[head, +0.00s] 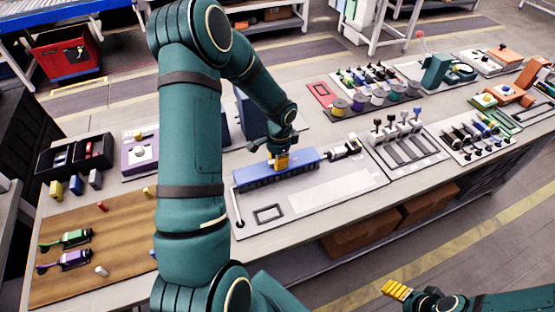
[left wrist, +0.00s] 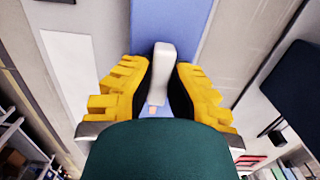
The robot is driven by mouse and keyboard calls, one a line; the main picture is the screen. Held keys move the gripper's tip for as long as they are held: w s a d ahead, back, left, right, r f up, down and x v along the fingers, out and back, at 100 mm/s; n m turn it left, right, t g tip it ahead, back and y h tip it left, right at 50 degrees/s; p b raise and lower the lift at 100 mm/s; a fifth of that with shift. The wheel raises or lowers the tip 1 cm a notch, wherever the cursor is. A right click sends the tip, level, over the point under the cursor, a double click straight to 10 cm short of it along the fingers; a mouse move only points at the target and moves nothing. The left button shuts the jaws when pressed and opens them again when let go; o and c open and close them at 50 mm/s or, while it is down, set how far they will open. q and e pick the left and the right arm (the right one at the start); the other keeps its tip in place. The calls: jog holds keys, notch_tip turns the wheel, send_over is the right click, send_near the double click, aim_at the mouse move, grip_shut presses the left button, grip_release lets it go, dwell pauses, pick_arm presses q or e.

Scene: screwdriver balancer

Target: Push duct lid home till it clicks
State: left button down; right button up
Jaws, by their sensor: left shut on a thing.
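The blue duct lid (head: 248,178) is a long bar lying on a pale board in the middle of the bench; a dark, toothed-looking side shows below it. My left gripper (head: 281,161) is down at the lid. In the left wrist view the blue lid (left wrist: 173,20) runs beneath the yellow fingers. My left gripper (left wrist: 160,88) is shut on a white upright handle (left wrist: 162,62) standing over the lid. Whether the lid is fully seated cannot be told. My right gripper (head: 397,290) shows only as yellow fingers at the lower right, away from the bench; its opening is unclear.
A black-and-white tool (head: 345,149) lies by the lid's right end. A dark blue box (head: 249,115) stands behind. Several spools (head: 358,102) and a rack with upright knobs (head: 410,150) are to the right. The board's front (head: 325,195) is mostly clear.

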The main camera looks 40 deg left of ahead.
pick_arm(q)
jog(key=shift+f+b, duration=0.35)
jog(key=shift+f, duration=0.1)
dwell(1.0)
jog(key=c, duration=1)
grip_release()
jog(key=shift+r, duration=0.1)
notch_tip(320, 180, up, 12)
jog(key=shift+w+d, duration=0.15)
jog(key=shift+w, duration=0.1)
